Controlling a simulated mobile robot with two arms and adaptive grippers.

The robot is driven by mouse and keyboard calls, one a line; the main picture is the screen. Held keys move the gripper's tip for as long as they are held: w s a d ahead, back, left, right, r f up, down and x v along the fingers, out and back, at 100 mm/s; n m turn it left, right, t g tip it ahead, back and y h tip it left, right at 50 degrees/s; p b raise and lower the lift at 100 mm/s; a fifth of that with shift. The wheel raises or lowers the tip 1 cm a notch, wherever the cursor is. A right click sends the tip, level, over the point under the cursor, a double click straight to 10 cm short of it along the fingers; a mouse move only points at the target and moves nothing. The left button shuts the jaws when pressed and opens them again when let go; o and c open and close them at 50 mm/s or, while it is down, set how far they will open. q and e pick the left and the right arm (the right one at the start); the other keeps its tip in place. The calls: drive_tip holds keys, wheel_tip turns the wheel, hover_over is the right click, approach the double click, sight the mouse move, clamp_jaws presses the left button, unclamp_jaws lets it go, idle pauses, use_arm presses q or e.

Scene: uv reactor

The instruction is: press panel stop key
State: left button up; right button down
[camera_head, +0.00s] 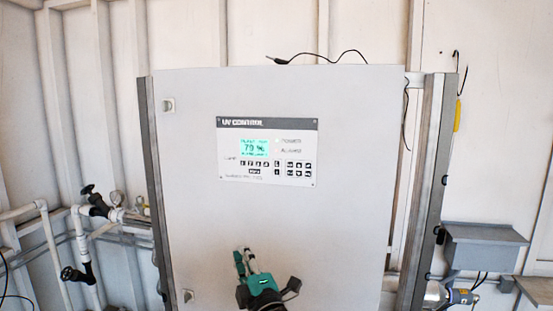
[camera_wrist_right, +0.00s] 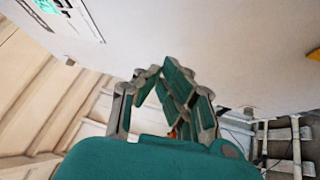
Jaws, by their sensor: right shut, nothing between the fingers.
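The UV control panel (camera_head: 232,178) is a pale plate with a dark title strip, set in the front of a large light-grey cabinet (camera_head: 340,220). It has a lit turquoise display (camera_head: 254,147) and small dark keys (camera_head: 299,168) below and to its right. The key lettering is too small to tell which one is stop. My right gripper (camera_head: 243,254), green and grey, is shut and empty in front of the cabinet, below the panel and apart from the keys. In the right wrist view its fingers (camera_wrist_right: 156,72) meet near the cabinet face, and the panel (camera_wrist_right: 78,14) shows at upper left.
White pipes with black valve handles (camera_head: 74,274) stand left of the cabinet. A grey box (camera_head: 484,247) is on the wall at right, with a metal fitting (camera_head: 450,297) below it. A black cable (camera_head: 318,59) lies along the cabinet top. The cabinet face around the panel is clear.

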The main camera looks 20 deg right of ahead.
use_arm(q)
wheel_tip(320, 180, up, 2)
drive_tip(key=shift+r+p, duration=0.15)
drive_tip(key=shift+p, duration=0.8)
use_arm(e)
drive_tip(key=s+d+r+n+t, duration=0.1)
drive_tip(key=s+r+t, duration=0.1)
drive_tip(key=r, duration=0.7)
drive_tip(key=s+r+n+t, duration=0.1)
drive_tip(key=s+r, duration=0.3)
drive_tip(key=r, duration=0.6)
drive_tip(key=shift+s+d+r+t+h, duration=0.15)
drive_tip(key=shift+d+r+t+h, duration=0.15)
drive_tip(key=shift+t, duration=0.2)
use_arm(q)
drive_tip(key=shift+w+d, duration=0.1)
drive_tip(key=shift+w, duration=0.05)
